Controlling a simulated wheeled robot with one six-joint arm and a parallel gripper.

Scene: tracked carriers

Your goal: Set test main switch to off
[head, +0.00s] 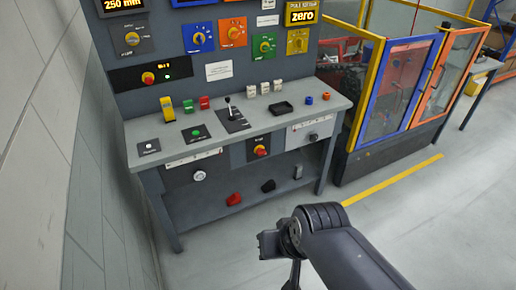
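Two red-on-yellow rotary switches show in the head view. One switch (148,78) sits on a black strip low on the upright panel at left, beside a small lit display. The other switch (261,151) sits on a dark plate on the bench's front face. Their labels are too small to read, so I cannot tell which is the test main switch, nor its position. My gripper (279,255) is at the bottom centre, in front of the bench and apart from both switches. Its fingers are not clear, so I cannot tell whether it is open or shut.
The grey bench (345,102) carries a lever (229,108), buttons, small blocks and a black tray (281,108). Coloured knobs line the panel above. A wall (40,150) stands close at left, a framed enclosure (400,80) at right. The floor before the bench is clear.

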